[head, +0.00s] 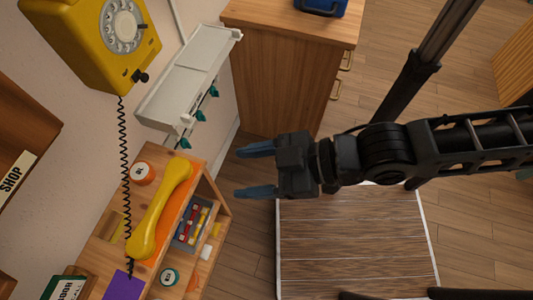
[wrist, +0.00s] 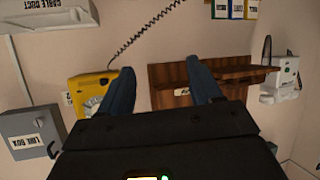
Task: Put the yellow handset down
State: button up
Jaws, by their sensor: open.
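The yellow handset (head: 161,208) lies on the top of a small wooden shelf unit (head: 150,160), in the lower left of the head view. A black coiled cord (head: 124,170) hangs from the yellow dial phone (head: 121,32) on the wall to the handset's lower end. My gripper (head: 256,170) is open and empty, to the right of the handset and apart from it. In the wrist view my gripper (wrist: 158,90) points at the wall, with a yellow phone (wrist: 90,88) partly hidden behind its left finger. The handset does not show there.
Orange-and-white round items (head: 143,172), a purple card (head: 124,287) and a tray of coloured pieces (head: 192,222) share the shelf unit. A white wall rack with green pegs (head: 190,85) and a wooden cabinet (head: 285,80) stand behind. Floor beneath my gripper is clear.

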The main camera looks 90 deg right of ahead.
jog(key=shift+m+t, duration=0.4)
jog(key=shift+t, duration=0.4)
jog(key=r, duration=0.1)
jog(key=s+r, duration=0.1)
jog(key=r, duration=0.1)
jog(key=s+r, duration=0.1)
jog(key=r, duration=0.1)
jog(key=shift+s+a+r, duration=0.1)
jog(key=shift+s+a, duration=0.05)
jog(key=shift+s, duration=0.1)
